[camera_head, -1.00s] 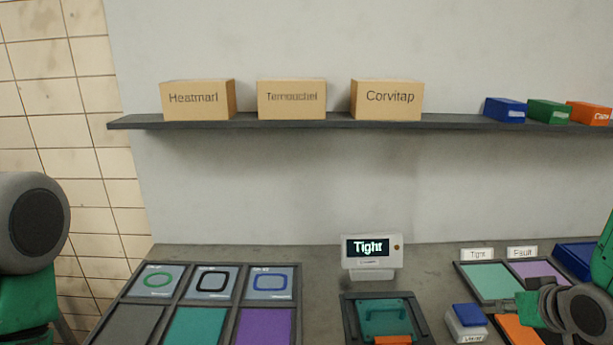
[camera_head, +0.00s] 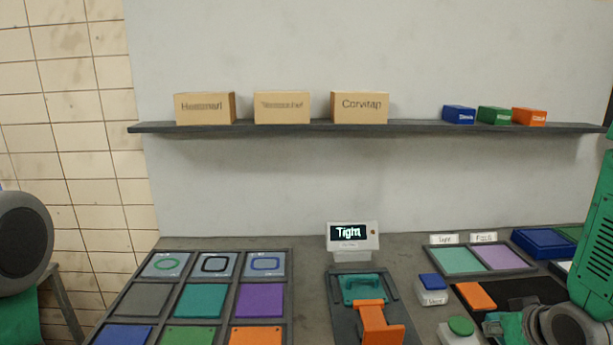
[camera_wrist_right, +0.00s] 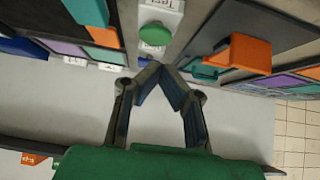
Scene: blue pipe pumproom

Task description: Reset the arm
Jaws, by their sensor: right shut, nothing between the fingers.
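My right arm (camera_head: 594,235) comes in at the right edge of the head view, over the right end of the bench. Its gripper (camera_wrist_right: 160,68) shows in the right wrist view with its fingertips together and nothing between them. In the head view the gripper's fingers are low at the right and partly cut off by the lower edge. The fingers point toward a green button (camera_wrist_right: 154,35) in the wrist view, apart from it as far as I can tell. My left arm (camera_head: 22,245) shows only as a grey joint and green link; its gripper is out of view.
A fixture with an orange handle (camera_head: 380,325) stands below a display (camera_head: 353,236) reading "Tight". A sectioned tray (camera_head: 222,300) lies at left. Sorting trays (camera_head: 458,262) and a blue-topped switch (camera_head: 433,290) are at right. A shelf (camera_head: 300,129) holds several boxes.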

